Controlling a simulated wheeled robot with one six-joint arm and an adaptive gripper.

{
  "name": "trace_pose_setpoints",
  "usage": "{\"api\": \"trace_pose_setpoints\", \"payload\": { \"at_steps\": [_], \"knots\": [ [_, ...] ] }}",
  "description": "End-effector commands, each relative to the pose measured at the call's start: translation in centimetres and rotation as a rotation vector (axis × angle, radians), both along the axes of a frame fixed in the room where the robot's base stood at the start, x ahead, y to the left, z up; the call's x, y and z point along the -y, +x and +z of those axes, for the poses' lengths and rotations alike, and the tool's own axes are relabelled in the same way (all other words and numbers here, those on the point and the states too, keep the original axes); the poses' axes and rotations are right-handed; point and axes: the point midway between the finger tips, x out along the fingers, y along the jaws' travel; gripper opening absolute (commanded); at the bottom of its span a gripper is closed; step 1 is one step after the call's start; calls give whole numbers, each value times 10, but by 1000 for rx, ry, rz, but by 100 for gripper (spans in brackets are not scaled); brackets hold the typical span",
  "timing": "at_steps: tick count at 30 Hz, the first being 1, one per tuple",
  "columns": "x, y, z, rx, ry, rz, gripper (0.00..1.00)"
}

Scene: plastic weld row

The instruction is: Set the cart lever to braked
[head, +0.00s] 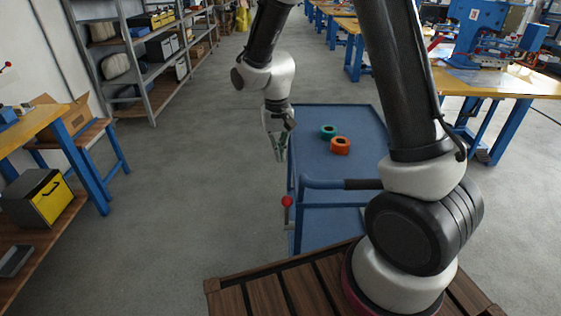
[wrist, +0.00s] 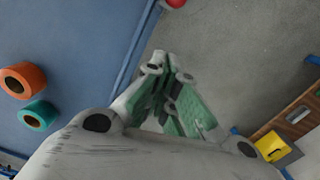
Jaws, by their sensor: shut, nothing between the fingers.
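The cart lever (head: 287,205) has a red ball knob and stands at the near left corner of the blue cart (head: 360,119), with its grey shaft below the knob. The knob also shows at the top edge of the wrist view (wrist: 176,2). My gripper (head: 281,158) is above the cart's left edge, beyond the lever and higher than it. In the wrist view its fingertips (wrist: 165,62) are together with nothing between them. The gripper is apart from the knob. The lever's lower end is hard to make out.
A teal roll (head: 328,131) and an orange roll (head: 340,146) lie on the cart top. The cart's handle bar (head: 335,184) runs along its near side, beside the lever. Open grey floor (head: 190,180) lies left of the cart. A workbench (head: 50,125) stands at far left.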

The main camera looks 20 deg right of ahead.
Motion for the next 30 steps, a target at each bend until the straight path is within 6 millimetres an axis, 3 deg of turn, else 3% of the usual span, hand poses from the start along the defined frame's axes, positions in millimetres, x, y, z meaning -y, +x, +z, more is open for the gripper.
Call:
{"api": "trace_pose_setpoints", "payload": {
  "at_steps": [12,20,30],
  "knots": [
    [3,-6,-87,-4,-1,0,0],
    [-1,-39,-90,-1,-1,1,0],
    [-2,-44,-90,0,0,0,0]
  ]
}}
